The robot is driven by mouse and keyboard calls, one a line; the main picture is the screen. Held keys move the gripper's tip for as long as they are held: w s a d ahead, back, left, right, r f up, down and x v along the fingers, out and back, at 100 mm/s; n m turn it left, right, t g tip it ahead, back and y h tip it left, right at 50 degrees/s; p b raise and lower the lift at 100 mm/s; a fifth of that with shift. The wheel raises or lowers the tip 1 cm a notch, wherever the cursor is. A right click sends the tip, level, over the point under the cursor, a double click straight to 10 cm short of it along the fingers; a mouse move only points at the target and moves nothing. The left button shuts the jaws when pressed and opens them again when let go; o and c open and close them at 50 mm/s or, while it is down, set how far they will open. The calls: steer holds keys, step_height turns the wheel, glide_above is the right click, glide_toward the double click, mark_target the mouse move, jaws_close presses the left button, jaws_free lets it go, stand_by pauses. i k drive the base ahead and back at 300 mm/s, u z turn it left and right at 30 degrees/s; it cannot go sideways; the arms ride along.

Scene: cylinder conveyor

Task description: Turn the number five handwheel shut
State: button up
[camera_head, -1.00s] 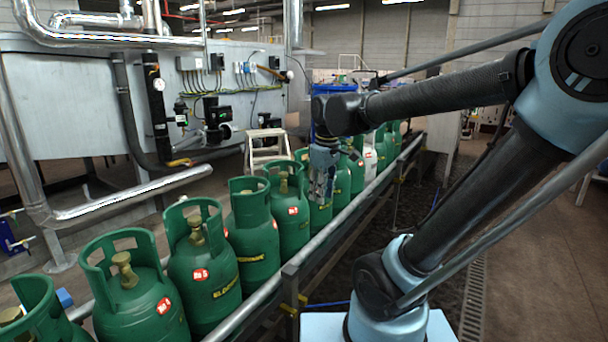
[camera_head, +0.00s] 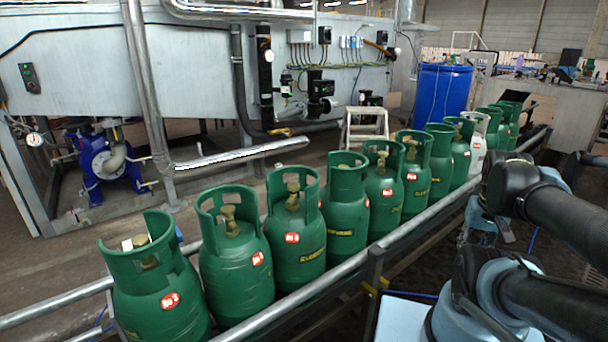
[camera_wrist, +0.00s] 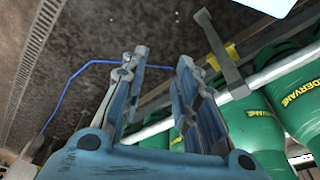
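A row of green gas cylinders stands on the conveyor in the head view, with brass valves inside their open collars. Valve tops show on a near cylinder (camera_head: 230,220), on one with a red label behind it (camera_head: 292,195), and on one farther back (camera_head: 382,160). The red label numbers are too small to read surely, so I cannot tell which is number five. My gripper (camera_wrist: 162,60) is open and empty in the wrist view, its fingers apart, with dark floor beyond. In the head view it is at the right, mostly hidden by my arm, apart from the cylinders.
A metal rail (camera_head: 330,272) runs along the near side of the cylinders. A blue barrel (camera_head: 443,95), a step stool (camera_head: 365,128) and a blue pump (camera_head: 103,168) stand beyond the row. A blue line (camera_wrist: 72,78) lies on the floor.

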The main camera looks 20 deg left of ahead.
mark_target(293, 187)
steer(key=u, duration=1.55)
steer(key=k, duration=1.15)
steer(key=u, duration=0.35)
steer(key=i, duration=1.05)
steer(key=z, duration=0.05)
steer(key=k, duration=0.2)
steer(key=u, duration=0.05)
